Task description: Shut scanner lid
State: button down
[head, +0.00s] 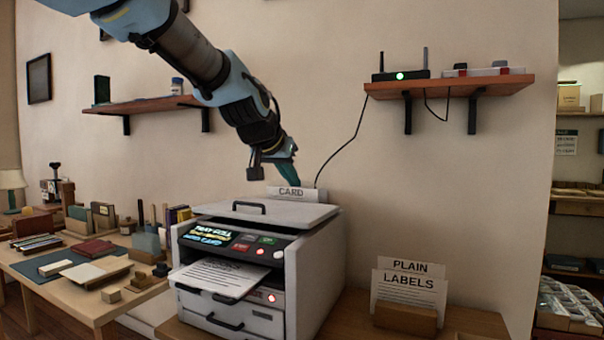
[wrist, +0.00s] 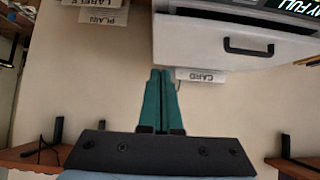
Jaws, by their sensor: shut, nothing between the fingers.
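The scanner is a white box-shaped machine (head: 320,270) with a dark front panel. Its pale flat lid (head: 300,214), with a dark bar handle near the front, lies about level across the top; I cannot tell whether a small gap remains under it. The lid also shows upside down in the wrist view (wrist: 195,42), with its handle (wrist: 248,47). My gripper (head: 284,180) is above and behind the lid, near the wall, pointing down. In the wrist view its teal fingers (wrist: 162,74) are together and empty, apart from the handle.
A CARD sign (head: 290,192) stands behind the scanner. A printed sheet (head: 220,278) sticks out of its front. A PLAIN LABELS holder (head: 405,312) stands to the right. A wall shelf (head: 450,87) holds a router with a hanging cable. A cluttered table (head: 60,290) is at left.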

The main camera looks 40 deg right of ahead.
notch_tip(320, 180, up, 3)
jog(key=p, duration=0.5)
jog(key=y+p, duration=0.2)
jog(key=p, duration=0.4)
send_near(306, 220)
jog(key=w+d, duration=0.2)
jog(key=f, duration=0.2)
jog(key=f+p, duration=0.1)
jog(key=shift+d+g, duration=0.25)
jog(key=shift+g, duration=0.15)
jog(key=shift+f+h, duration=0.3)
jog(key=shift+f, duration=0.25)
